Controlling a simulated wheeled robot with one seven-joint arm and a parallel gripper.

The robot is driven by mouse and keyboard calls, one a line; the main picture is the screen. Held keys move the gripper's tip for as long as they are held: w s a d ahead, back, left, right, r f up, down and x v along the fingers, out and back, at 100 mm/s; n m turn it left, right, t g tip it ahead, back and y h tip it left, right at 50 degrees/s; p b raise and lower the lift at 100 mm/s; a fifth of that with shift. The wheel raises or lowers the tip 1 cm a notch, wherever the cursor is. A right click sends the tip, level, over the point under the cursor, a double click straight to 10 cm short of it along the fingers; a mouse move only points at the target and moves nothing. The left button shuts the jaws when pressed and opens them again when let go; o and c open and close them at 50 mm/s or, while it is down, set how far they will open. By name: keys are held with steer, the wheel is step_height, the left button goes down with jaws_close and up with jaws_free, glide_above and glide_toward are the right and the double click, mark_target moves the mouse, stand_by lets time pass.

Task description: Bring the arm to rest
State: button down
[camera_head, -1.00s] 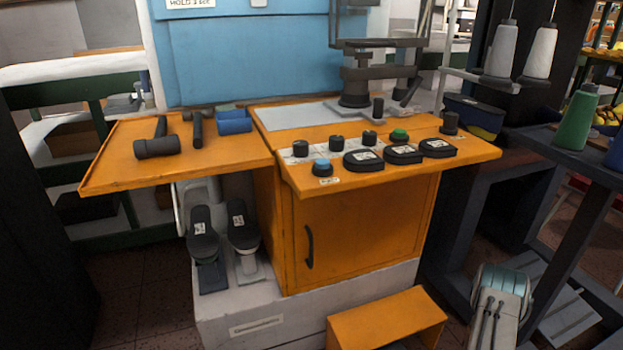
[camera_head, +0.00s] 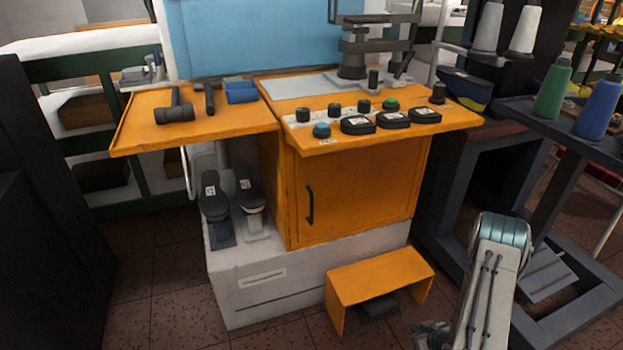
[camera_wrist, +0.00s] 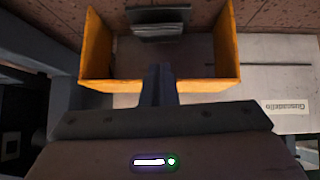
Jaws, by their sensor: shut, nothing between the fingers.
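My arm (camera_head: 490,275) stands at the lower right of the head view, bent, with its lower end hanging near the bottom edge. My gripper shows in the wrist view (camera_wrist: 161,72) with its fingers shut together and nothing between them. In the wrist view it is in front of the orange step (camera_wrist: 92,50), whose open underside faces the camera. In the head view, a dark part of my wrist shows at the bottom edge, right of the orange step (camera_head: 378,272). The fingers cannot be made out there.
The orange machine cabinet (camera_head: 365,195) stands on a white base (camera_head: 290,285). A dark rack (camera_head: 545,190) with thread cones (camera_head: 553,92) stands close behind my arm on the right. A dark pedal (camera_head: 377,307) lies under the step. Tiled floor (camera_head: 160,280) is clear at the lower left.

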steer(key=w+a+r+m+g+h+p, duration=0.15)
steer(key=r+p, duration=0.65)
steer(key=r, duration=1.4)
steer(key=w+a+r+m+g+h+p, duration=0.2)
steer(key=r+p, duration=0.6)
steer(key=r, duration=1.5)
steer(key=s+a+r+p, duration=0.4)
steer(key=s+r, duration=0.3)
steer(key=r, duration=0.3)
steer(key=s+a+r+g+p, duration=0.1)
steer(key=s+a+r+p, duration=0.4)
steer(key=s+r, duration=0.3)
steer(key=s+a+r+g+y+p, duration=0.1)
steer(key=s+a+r+p, duration=0.4)
steer(key=r, duration=0.8)
steer(key=shift+s+r+m, duration=0.2)
steer(key=shift+s+m, duration=0.25)
steer(key=shift+s, duration=0.7)
steer(key=shift+d, duration=0.1)
